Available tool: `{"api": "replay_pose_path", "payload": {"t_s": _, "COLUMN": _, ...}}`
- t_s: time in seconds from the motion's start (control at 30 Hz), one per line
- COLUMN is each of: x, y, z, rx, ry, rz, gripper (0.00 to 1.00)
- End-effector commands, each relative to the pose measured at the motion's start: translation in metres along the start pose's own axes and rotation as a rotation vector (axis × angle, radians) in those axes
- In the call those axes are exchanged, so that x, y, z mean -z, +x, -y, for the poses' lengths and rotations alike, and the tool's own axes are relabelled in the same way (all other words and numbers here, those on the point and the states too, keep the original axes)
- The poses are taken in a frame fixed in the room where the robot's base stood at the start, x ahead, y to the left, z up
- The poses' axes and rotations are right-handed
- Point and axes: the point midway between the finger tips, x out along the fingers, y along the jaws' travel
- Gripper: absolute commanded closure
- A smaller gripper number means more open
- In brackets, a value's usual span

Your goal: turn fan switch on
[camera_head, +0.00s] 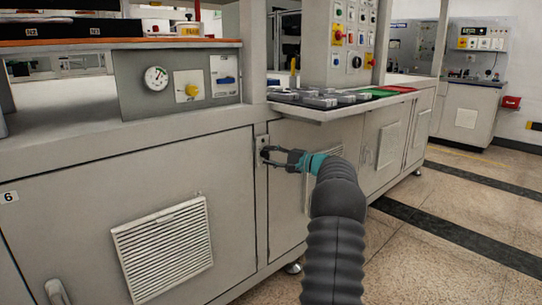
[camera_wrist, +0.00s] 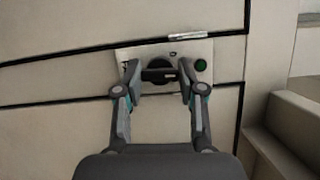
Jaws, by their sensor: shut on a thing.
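The fan switch is a black rotary knob (camera_wrist: 158,63) on a small light plate (camera_wrist: 192,48) on the cabinet front, with a green lamp (camera_wrist: 201,65) beside it in the wrist view. A black bar crosses the knob and lies level in that view. My gripper (camera_wrist: 157,75) has a fingertip at each end of the bar and is shut on it. In the head view my gripper (camera_head: 268,156) reaches left to the narrow plate (camera_head: 261,143) between two cabinet doors. The fingers hide most of the knob there.
A vented cabinet door (camera_head: 60,200) is left of the switch. Above it is a panel with a gauge (camera_head: 156,78) and a yellow knob (camera_head: 192,90). A shelf with grey keypads (camera_head: 318,101) juts out above my arm. The floor (camera_head: 440,215) at right is clear.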

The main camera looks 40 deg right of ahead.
Motion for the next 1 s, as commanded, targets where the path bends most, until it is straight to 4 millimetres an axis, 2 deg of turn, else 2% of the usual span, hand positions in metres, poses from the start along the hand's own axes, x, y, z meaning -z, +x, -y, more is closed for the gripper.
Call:
{"api": "replay_pose_path", "payload": {"t_s": 0.5, "x": -0.0004, "y": 0.0004, "z": -0.0032, "rx": 0.179, "ry": 0.434, "rz": -0.001, "gripper": 0.96}}
{"api": "replay_pose_path", "payload": {"t_s": 1.0, "x": -0.0008, "y": 0.0002, "z": -0.0034, "rx": 0.269, "ry": 0.65, "rz": -0.002, "gripper": 0.96}}
